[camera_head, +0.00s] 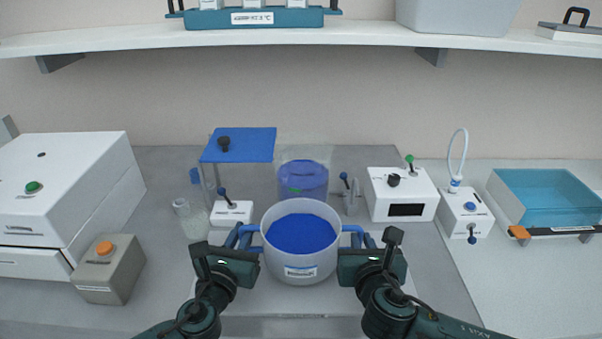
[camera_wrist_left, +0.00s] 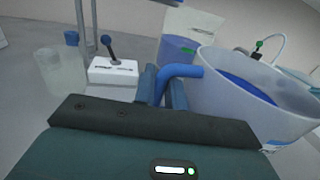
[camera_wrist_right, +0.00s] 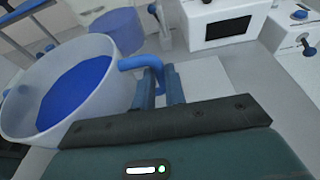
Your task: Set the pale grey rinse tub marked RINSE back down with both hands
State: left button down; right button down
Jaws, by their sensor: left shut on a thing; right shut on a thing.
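The pale grey rinse tub (camera_head: 300,273) is a round tub with blue liquid, a label on its front and a blue handle on each side. It stands upright at the middle of the bench in the head view. My left gripper (camera_head: 240,240) is shut on its left handle, which also shows in the left wrist view (camera_wrist_left: 178,72). My right gripper (camera_head: 362,240) is shut on its right handle, seen in the right wrist view (camera_wrist_right: 140,61). Whether the tub's base touches the surface below is hidden from me.
Behind the tub are a clear vessel of blue liquid (camera_head: 303,180) and a stand with a blue top (camera_head: 238,145). A white box with a display (camera_head: 400,194) is behind right. A grey box with an orange button (camera_head: 108,270) and a clear beaker (camera_head: 191,220) are left.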

pick_arm(q)
jog(key=shift+w+a+f, duration=0.1)
jog(key=shift+a+f, duration=0.1)
jog(key=shift+f, duration=0.3)
pick_arm(e)
jog(key=shift+w+d+f, duration=0.15)
jog(key=shift+d+f, duration=0.1)
jog(key=shift+f, duration=0.3)
pick_arm(q)
jog(key=shift+f, duration=0.1)
pick_arm(e)
jog(key=shift+f, duration=0.1)
pick_arm(q)
jog(key=c, duration=1.4)
grip_release()
jog(key=shift+d, duration=0.1)
jog(key=shift+c, duration=0.2)
pick_arm(e)
jog(key=shift+a, duration=0.1)
pick_arm(q)
jog(key=shift+o, duration=0.4)
pick_arm(e)
jog(key=shift+a, duration=0.1)
pick_arm(q)
jog(key=shift+d, duration=0.1)
pick_arm(e)
jog(key=shift+a, duration=0.1)
